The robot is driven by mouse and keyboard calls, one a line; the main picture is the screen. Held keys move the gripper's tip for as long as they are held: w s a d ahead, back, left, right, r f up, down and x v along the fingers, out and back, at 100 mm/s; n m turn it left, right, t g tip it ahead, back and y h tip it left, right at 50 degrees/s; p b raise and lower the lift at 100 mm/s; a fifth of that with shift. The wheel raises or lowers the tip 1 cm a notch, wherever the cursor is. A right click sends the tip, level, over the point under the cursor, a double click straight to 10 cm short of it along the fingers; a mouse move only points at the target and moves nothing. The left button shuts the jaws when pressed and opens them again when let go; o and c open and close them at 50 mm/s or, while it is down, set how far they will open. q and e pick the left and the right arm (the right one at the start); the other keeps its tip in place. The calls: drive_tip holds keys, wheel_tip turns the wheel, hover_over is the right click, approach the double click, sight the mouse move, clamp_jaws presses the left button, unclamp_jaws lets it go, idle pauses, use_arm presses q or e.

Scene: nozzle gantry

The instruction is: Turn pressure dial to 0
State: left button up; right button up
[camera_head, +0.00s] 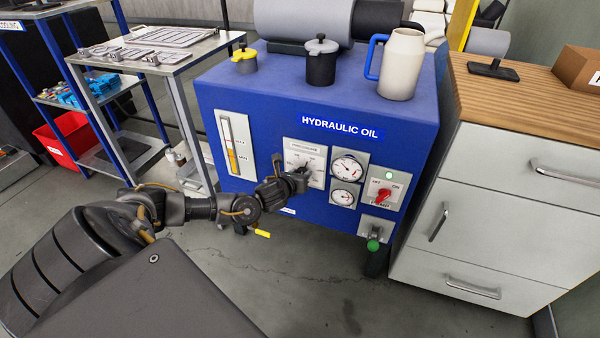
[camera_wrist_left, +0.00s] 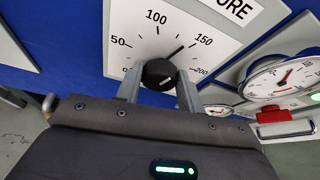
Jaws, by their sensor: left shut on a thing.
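The pressure dial (camera_head: 305,154) is a white plate on the front of the blue hydraulic oil unit (camera_head: 345,145), partly hidden by my left gripper (camera_head: 300,178). In the left wrist view the dial face (camera_wrist_left: 142,22) shows 50, 100, 150 and 200. Its black round knob (camera_wrist_left: 158,72) sits at the centre, and a thin dark mark runs from it towards 150. The left gripper (camera_wrist_left: 160,92) is shut on the knob, one finger on each side. My right gripper is not in view.
Two round gauges (camera_head: 347,166) and a red switch (camera_head: 383,196) lie to the right of the dial. A level gauge (camera_head: 236,145) is on the left. A white jug (camera_head: 402,65) and a black pot (camera_head: 321,62) stand on top. Drawers (camera_head: 470,200) stand at the right.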

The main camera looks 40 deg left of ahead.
use_arm(q)
drive_tip(key=shift+f+n+t+y+b, duration=0.15)
drive_tip(key=shift+f+n+t+b, duration=0.85)
drive_tip(key=shift+n, duration=3.85)
drive_tip(key=shift+r+n+t+y+b, duration=0.25)
drive_tip(key=shift+n+t, duration=1.6)
drive_tip(key=shift+n, duration=2.95)
drive_tip(key=shift+f+n+t+y+b, duration=0.2)
drive_tip(key=shift+n+t+b, duration=0.9)
drive_tip(key=shift+n, duration=3.75)
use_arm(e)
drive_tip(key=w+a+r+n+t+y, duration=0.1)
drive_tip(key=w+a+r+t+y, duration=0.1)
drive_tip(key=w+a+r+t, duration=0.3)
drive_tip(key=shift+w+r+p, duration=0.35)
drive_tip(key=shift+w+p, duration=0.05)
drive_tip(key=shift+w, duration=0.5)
use_arm(q)
drive_tip(key=shift+f+n+t, duration=0.1)
drive_tip(key=shift+n+t, duration=0.2)
drive_tip(key=shift+t, duration=0.05)
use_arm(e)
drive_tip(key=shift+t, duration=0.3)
